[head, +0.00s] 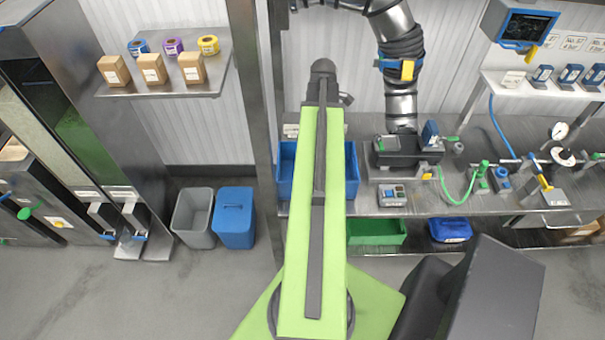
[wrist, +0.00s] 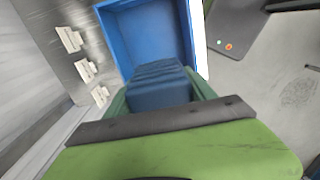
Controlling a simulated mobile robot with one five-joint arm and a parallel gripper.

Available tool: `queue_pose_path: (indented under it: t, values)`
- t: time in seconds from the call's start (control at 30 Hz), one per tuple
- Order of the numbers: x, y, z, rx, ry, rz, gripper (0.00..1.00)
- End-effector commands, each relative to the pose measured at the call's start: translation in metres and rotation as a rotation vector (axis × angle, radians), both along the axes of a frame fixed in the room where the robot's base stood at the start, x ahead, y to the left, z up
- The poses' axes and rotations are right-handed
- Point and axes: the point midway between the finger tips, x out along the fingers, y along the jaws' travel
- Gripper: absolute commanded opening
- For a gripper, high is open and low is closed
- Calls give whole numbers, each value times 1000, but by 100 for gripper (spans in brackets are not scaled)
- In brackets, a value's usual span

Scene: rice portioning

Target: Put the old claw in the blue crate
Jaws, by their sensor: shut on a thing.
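The blue crate (head: 286,178) stands on the steel bench in the head view, partly hidden behind my green arm. In the wrist view the blue crate (wrist: 148,32) shows from above, and the part of its inside that I see is empty. My gripper (wrist: 162,90) is shut on a dark blue, ribbed thing, which I take to be the old claw (wrist: 160,88). The claw is close to the crate's near side in the picture and overlaps it. I cannot tell how high it is above the crate. My gripper and the claw are hidden in the head view.
A black machine (head: 400,150) and a small grey-blue device (head: 391,195) are on the bench right of the crate. A green crate (head: 376,232) and a blue box (head: 450,229) are below. A grey bin (head: 193,217) and a blue bin (head: 234,218) stand on the floor left.

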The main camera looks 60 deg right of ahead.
Motion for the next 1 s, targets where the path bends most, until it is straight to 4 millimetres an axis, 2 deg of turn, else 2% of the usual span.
queue_pose_path:
  t: [0.27,0.37,0.6,0.67,0.73,0.87,1.0]
  values:
    - [10,6,-4,0,0,20,0]
    - [12,6,-22,0,0,24,0]
    - [14,-3,-96,0,0,27,0]
    - [15,-4,-109,0,0,28,0]
    - [15,-6,-115,0,0,28,0]
    - [15,-6,-112,0,0,29,0]
    - [15,-6,-129,0,0,29,0]
